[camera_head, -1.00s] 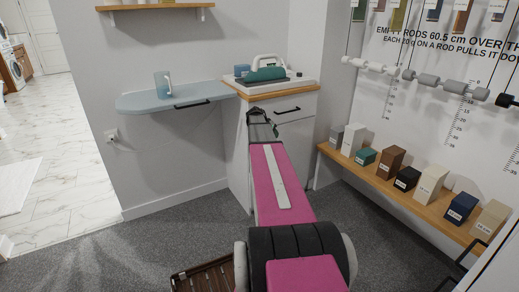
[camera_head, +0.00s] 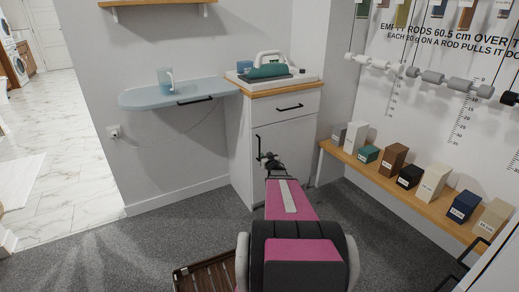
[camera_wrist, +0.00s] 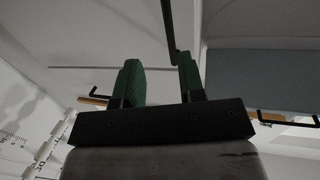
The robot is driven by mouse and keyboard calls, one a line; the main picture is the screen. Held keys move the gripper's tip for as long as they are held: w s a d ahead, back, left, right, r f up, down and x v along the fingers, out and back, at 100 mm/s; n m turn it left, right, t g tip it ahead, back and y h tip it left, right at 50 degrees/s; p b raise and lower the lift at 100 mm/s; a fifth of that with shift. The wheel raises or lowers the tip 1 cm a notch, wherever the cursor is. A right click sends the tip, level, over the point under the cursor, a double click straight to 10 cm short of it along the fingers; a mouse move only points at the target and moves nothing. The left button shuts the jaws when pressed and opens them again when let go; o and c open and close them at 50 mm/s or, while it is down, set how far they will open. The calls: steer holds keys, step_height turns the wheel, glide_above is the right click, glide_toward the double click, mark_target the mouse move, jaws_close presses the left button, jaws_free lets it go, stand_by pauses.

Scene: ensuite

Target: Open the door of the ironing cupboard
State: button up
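The ironing cupboard (camera_head: 297,148) is a white cabinet with a wooden top. A drawer with a black bar handle (camera_head: 290,107) sits above its door, and the door looks shut. The door's upright black handle (camera_head: 259,142) is near the door's left edge, partly hidden by my gripper. My gripper (camera_head: 268,160) is at the door front beside this handle. In the wrist view its two green-padded fingers (camera_wrist: 160,78) are apart. A black bar (camera_wrist: 168,25), seemingly the door handle, reaches between them, close to the right finger. Whether they touch cannot be told.
An iron (camera_head: 267,66) stands on the cupboard top. A pale blue wall board (camera_head: 150,97) bears a jug, left of the cupboard. A wooden bench (camera_head: 400,191) with several labelled blocks runs along the right. A slatted brown thing (camera_head: 205,275) lies on the carpet near me.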

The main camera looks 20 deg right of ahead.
steer(key=shift+n+t+y, duration=0.3)
steer(key=w, duration=0.9)
steer(key=shift+w+d, duration=0.2)
steer(key=shift+w, duration=0.2)
steer(key=shift+c, duration=0.3)
steer(key=shift+s, duration=0.1)
jaws_close()
